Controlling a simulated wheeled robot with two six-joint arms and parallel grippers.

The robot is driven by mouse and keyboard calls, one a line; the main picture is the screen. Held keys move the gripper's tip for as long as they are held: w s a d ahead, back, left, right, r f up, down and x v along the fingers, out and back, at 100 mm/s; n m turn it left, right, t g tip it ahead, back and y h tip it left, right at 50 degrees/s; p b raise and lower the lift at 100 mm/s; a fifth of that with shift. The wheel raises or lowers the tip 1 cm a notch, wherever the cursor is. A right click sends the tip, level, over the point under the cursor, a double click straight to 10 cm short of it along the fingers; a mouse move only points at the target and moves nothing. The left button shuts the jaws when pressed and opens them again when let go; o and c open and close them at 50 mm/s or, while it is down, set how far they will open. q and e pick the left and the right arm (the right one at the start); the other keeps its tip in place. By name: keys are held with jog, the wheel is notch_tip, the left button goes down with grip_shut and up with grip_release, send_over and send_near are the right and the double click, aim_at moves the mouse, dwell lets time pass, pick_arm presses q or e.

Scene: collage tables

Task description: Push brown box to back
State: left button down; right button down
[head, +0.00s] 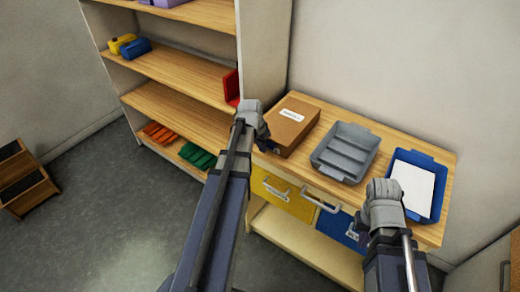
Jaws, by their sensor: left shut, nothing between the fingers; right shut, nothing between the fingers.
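The brown box (290,127) lies flat on the left part of the wooden table, with a white label on its top. My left gripper (273,149) is shut and empty at the box's front left corner; whether it touches the box I cannot tell. The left arm comes up from the bottom of the head view. My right gripper (384,206) is at the table's front right, in front of the blue tray; its fingers are mostly hidden behind its own wrist, and nothing shows in it.
A grey tray (325,169) stands right of the box, and a blue tray (437,198) with white paper is further right. The table (397,136) has a bare strip along the wall. A shelf unit (186,112) stands at the left. Drawers with handles are under the tabletop.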

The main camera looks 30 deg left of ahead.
aim_at(279, 128)
pick_arm(q)
jog(key=shift+w, duration=0.1)
jog(key=w, duration=1.2)
jog(key=shift+w+d, duration=0.15)
jog(key=shift+d, duration=0.25)
